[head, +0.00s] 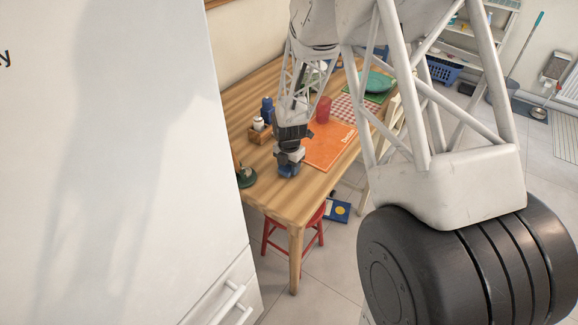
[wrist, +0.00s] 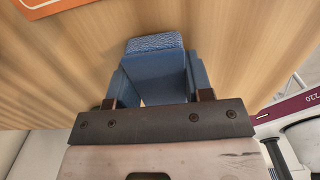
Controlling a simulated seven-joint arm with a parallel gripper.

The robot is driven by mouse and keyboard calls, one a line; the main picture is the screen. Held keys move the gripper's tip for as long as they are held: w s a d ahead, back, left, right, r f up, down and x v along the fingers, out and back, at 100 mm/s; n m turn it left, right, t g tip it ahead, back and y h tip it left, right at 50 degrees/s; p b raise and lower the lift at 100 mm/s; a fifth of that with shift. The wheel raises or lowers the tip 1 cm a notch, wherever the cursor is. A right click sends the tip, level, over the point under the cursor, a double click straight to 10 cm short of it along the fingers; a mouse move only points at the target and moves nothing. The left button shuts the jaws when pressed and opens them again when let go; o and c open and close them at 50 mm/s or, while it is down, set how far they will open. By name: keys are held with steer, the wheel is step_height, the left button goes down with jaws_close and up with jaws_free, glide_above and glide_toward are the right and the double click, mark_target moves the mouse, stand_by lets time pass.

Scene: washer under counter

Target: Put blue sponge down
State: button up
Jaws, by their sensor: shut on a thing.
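My gripper (head: 289,162) is over the near end of the wooden table (head: 262,190), left of the orange mat. It is shut on the blue sponge (wrist: 155,65), which sits between the fingers in the wrist view. In the head view the sponge (head: 288,171) shows as a small blue patch below the gripper, at or close above the table top. I cannot tell whether it touches the wood.
An orange mat (head: 328,147) lies right of the gripper. A red cup (head: 323,109), a wooden caddy (head: 259,134) and a blue bottle (head: 267,109) stand farther back. A dark green object (head: 246,177) is at the left edge. A red stool (head: 309,229) is below.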

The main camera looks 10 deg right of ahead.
steer(key=shift+f, duration=0.15)
steer(key=o, duration=0.9)
step_height(320, 180, up, 12)
steer(key=shift+r, duration=0.15)
stand_by(0.5)
steer(key=shift+s, duration=0.1)
stand_by(0.5)
